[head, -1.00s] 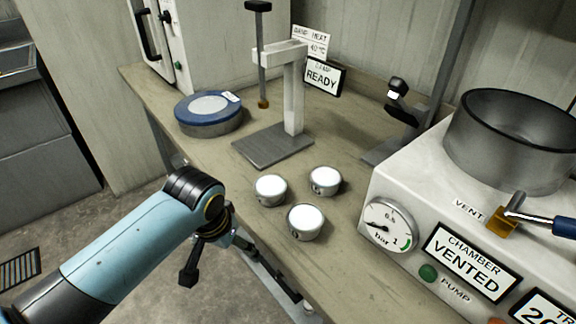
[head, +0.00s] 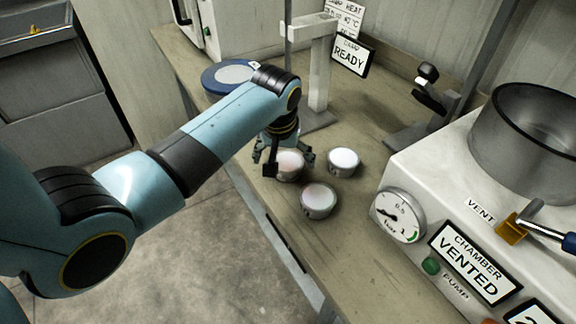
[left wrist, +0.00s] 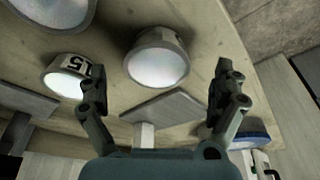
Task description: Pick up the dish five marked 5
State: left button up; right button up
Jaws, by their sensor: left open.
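Three small round dishes with white tops stand on the bench in the head view: a left one (head: 291,167), a right one (head: 344,161) and a front one (head: 318,200). My left gripper (head: 284,158) is open and empty, above the left dish and partly covering it. In the left wrist view, a dish (left wrist: 157,62) lies between the spread fingers, its side label too oblique to read. Another dish (left wrist: 66,82), left of the fingers, has a label that seems to include a 5. A third (left wrist: 52,8) is cut off at the top. My right gripper is out of view.
A press stand (head: 320,75) rises behind the dishes, and a blue-rimmed round container (head: 222,78) is at its left. The white chamber unit (head: 408,175) with a gauge is on the right. Bare bench lies in front of the dishes.

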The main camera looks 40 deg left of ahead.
aim_at(287, 162)
pick_arm(q)
jog(key=x, duration=0.4)
jog(key=shift+w+d, duration=0.1)
jog(key=shift+w, duration=0.1)
jog(key=c, duration=1.4)
